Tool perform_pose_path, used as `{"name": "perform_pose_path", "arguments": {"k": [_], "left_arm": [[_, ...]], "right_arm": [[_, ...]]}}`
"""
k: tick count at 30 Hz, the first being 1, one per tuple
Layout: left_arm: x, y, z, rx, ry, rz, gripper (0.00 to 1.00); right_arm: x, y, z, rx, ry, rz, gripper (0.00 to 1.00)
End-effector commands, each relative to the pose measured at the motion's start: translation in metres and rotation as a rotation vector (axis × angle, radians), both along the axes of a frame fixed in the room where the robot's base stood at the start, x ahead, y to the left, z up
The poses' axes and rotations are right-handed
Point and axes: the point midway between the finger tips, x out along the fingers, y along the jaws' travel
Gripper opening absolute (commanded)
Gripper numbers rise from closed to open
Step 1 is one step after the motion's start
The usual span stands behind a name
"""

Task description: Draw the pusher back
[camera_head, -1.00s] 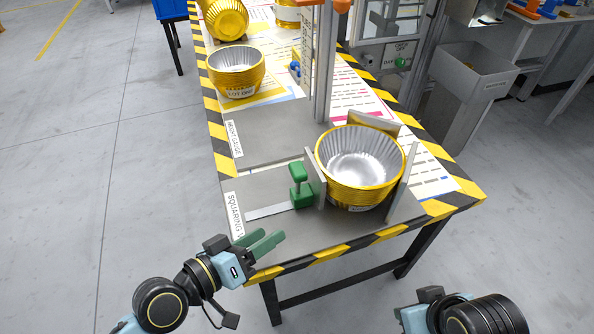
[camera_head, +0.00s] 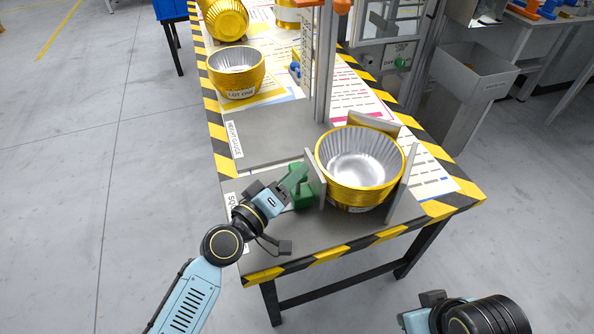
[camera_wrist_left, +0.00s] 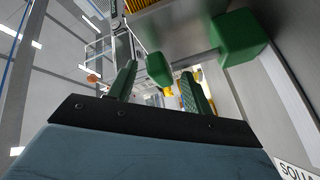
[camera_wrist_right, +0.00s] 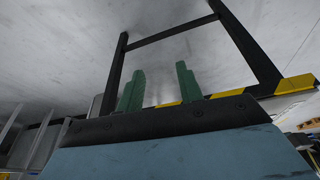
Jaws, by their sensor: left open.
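The pusher is a green block with a green knob on a stem. In the head view its lower block (camera_head: 303,196) shows beside the grey upright plate left of the cup stack, with my left gripper (camera_head: 298,176) over the knob. In the left wrist view the knob (camera_wrist_left: 158,68) appears between my two open fingers (camera_wrist_left: 157,85), nearer the left one; I cannot tell if it touches. The larger green block (camera_wrist_left: 238,38) is up and right. The gold-sided foil cup stack (camera_head: 360,165) stands between grey plates. My right gripper (camera_wrist_right: 160,85) is open and empty, off the table.
The bench has a yellow-black striped edge (camera_head: 330,254). Another gold cup stack (camera_head: 236,72) stands farther back at left. A metal post (camera_head: 323,70) rises behind the squaring station. A grey bin (camera_head: 470,85) stands at the right. The bench's front right corner is clear.

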Motion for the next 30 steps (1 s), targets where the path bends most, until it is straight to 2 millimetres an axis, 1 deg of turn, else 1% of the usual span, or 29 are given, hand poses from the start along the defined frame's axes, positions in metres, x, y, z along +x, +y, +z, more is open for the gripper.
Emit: {"name": "perform_pose_path", "arguments": {"k": [2,6,16,27,28,30], "left_arm": [[0.009,-0.007,0.0,-0.002,-0.001,0.001,0.5],[0.017,-0.013,0.0,-0.001,0.0,0.001,0.5],[0.019,-0.015,0.0,0.0,0.0,0.0,0.5],[0.018,-0.015,0.0,-0.001,0.001,-0.002,0.02],[0.018,-0.015,0.0,-0.001,0.001,-0.002,0.0],[0.018,-0.016,-0.001,-0.002,0.003,-0.003,0.0]], "right_arm": [[0.007,0.003,0.0,0.008,-0.035,0.004,0.36],[0.013,0.005,0.002,0.015,-0.066,0.007,0.36],[0.015,0.005,0.003,0.017,-0.077,0.008,0.36],[0.014,0.005,0.003,0.017,-0.077,0.008,0.36],[0.014,0.005,0.003,0.017,-0.077,0.008,0.36],[0.014,0.005,0.003,0.017,-0.077,0.008,0.36]]}}
